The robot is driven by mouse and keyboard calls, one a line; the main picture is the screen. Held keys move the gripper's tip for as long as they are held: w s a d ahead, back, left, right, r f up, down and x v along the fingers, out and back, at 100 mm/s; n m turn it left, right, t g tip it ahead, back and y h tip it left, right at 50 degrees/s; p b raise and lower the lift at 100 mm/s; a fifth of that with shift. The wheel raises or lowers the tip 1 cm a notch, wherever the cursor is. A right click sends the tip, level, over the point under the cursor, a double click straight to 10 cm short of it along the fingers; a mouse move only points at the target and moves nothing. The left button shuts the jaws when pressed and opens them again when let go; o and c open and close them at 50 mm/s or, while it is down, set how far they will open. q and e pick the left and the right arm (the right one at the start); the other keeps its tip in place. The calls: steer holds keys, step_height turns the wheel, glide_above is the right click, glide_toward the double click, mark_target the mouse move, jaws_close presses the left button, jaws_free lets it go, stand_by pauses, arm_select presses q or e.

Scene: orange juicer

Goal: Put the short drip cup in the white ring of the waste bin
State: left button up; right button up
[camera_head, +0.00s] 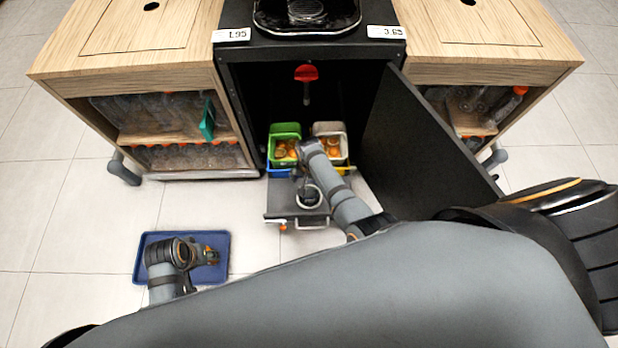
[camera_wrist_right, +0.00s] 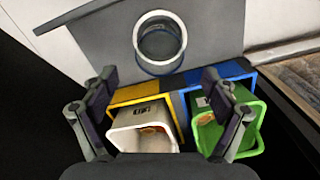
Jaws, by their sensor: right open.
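The white ring (camera_head: 309,207) is at the front of the pulled-out grey waste-bin tray. In the right wrist view the ring (camera_wrist_right: 137,42) shows whole, above the bins. A dark round shape lies inside it; I cannot tell whether that is a cup or the opening. I cannot make out the short drip cup elsewhere. My right gripper (camera_wrist_right: 158,88) is open, with nothing between its fingers. It is above the tray, near the ring and the bins. My left gripper (camera_head: 208,256) is above a blue tray (camera_head: 142,262) on the floor; its jaws are unclear.
A green bin (camera_wrist_right: 258,105) and a white bin (camera_wrist_right: 120,142), both holding orange pieces, stand side by side on the pull-out. The black cabinet door (camera_head: 425,135) stands open on the right. A red-topped part (camera_head: 306,72) hangs inside. Wooden cabinets flank both sides.

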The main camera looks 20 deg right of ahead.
steer(key=s+d+r+n, duration=0.3)
steer(key=s+d+r, duration=0.1)
steer(key=s, duration=0.4)
steer(key=s+d+r+n+t, duration=0.1)
steer(key=s+d+r+n, duration=0.3)
steer(key=s, duration=0.5)
steer(key=shift+d+r, duration=0.65)
steer(key=shift+d, duration=0.3)
